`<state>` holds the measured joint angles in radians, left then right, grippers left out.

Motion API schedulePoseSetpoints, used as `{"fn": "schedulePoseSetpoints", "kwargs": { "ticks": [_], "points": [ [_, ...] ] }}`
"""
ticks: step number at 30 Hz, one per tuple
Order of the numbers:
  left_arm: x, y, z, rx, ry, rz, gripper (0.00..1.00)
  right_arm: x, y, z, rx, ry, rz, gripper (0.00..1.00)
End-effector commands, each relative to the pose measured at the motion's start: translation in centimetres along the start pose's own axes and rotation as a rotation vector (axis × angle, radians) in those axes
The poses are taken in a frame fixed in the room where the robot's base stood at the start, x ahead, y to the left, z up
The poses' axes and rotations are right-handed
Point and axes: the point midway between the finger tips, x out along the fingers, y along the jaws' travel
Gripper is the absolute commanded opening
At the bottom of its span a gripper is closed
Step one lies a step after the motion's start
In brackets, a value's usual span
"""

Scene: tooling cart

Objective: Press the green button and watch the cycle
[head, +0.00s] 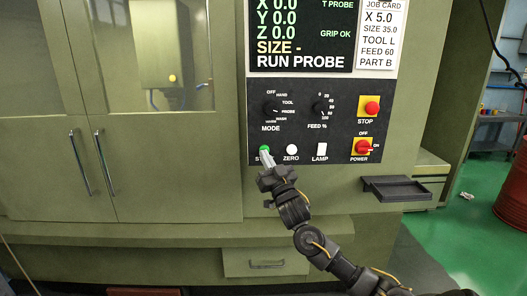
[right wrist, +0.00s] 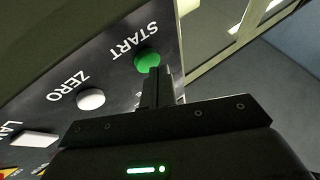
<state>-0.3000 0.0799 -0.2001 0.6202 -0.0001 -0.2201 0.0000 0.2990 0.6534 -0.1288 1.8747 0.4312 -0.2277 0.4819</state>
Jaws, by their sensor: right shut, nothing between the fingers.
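The green START button (head: 264,149) is at the lower left of the dark control panel (head: 340,95). It also shows in the right wrist view (right wrist: 147,60). My right gripper (head: 267,158) is shut and empty, with its fingertips at the lower edge of the button. In the right wrist view the fingertips overlap the button's edge; I cannot tell whether they touch it. The screen (head: 300,35) reads RUN PROBE, SIZE -, GRIP OK, with X, Y and Z at 0.0. My left gripper is not in view.
The white ZERO button (head: 292,149), LAMP switch (head: 322,149), red STOP button (head: 371,108) and POWER switch (head: 362,148) are nearby. MODE and FEED knobs sit above. A small dark tray (head: 400,188) juts out at lower right. Closed double doors (head: 65,165) are at left.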

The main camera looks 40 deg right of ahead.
Motion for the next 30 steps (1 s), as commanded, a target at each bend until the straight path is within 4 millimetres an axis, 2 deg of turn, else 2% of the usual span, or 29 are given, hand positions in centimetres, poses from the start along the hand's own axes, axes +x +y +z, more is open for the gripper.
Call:
{"fn": "schedulePoseSetpoints", "kwargs": {
  "ticks": [13,24,30],
  "points": [
    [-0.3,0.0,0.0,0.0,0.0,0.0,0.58,-0.5,-0.4,-0.2,0.001,0.0,-0.002,0.0],
    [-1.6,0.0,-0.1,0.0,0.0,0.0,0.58,-3.3,-1.9,-1.8,0.002,0.0,-0.003,0.0],
    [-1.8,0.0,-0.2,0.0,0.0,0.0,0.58,-4.2,-2.4,-2.2,0.001,0.001,-0.002,0.0]
  ]
}}
